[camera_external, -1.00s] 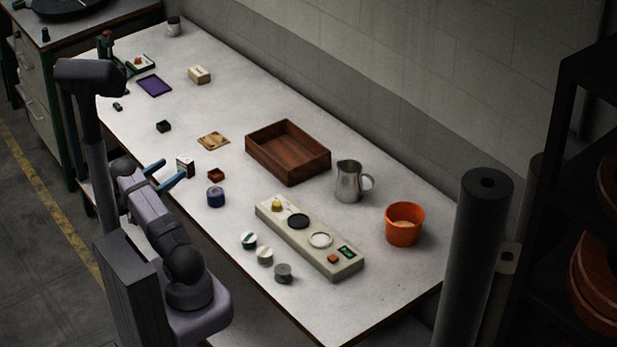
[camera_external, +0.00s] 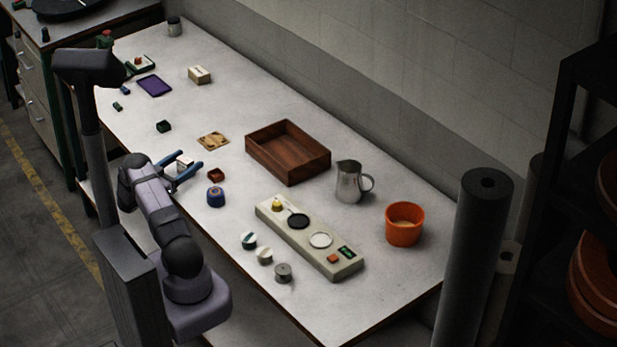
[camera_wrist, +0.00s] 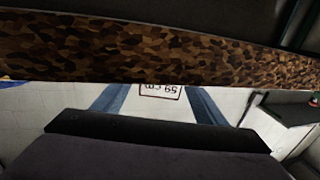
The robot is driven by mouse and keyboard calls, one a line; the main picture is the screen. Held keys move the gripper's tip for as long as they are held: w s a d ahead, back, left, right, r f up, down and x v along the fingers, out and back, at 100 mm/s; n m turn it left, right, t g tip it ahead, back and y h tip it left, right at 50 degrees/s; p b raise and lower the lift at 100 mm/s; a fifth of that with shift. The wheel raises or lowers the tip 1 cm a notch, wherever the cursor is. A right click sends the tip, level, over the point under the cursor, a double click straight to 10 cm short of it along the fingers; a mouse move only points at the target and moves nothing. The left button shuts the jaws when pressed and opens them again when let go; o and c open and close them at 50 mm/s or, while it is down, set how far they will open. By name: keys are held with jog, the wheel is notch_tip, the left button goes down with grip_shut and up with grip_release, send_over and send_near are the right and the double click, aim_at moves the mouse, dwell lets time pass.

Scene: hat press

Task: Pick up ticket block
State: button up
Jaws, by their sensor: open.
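A small white block (camera_external: 184,163), which looks like the ticket block, is near the table's front edge. It also shows in the wrist view (camera_wrist: 160,91), with a framed "59 cm" label upside down. My gripper (camera_external: 191,159) is open, its blue fingers on either side of the block. In the wrist view the fingers (camera_wrist: 160,98) show left and right of the label, with pale gaps between. I cannot tell whether either finger touches the block. Its lower part is hidden by my gripper.
A tan patterned plate (camera_external: 213,140) lies behind. A wooden tray (camera_external: 288,170) is farther right. A brown mottled band (camera_wrist: 150,50) crosses the wrist view; I cannot tell what it is.

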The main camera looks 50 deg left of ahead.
aim_at(185, 159)
jog(key=shift+w, duration=0.1)
jog(key=c, duration=1.1)
jog(key=shift+c, duration=0.2)
jog(key=shift+r, duration=0.1)
jog(key=shift+r+b, duration=0.85)
jog(key=shift+r, duration=4.05)
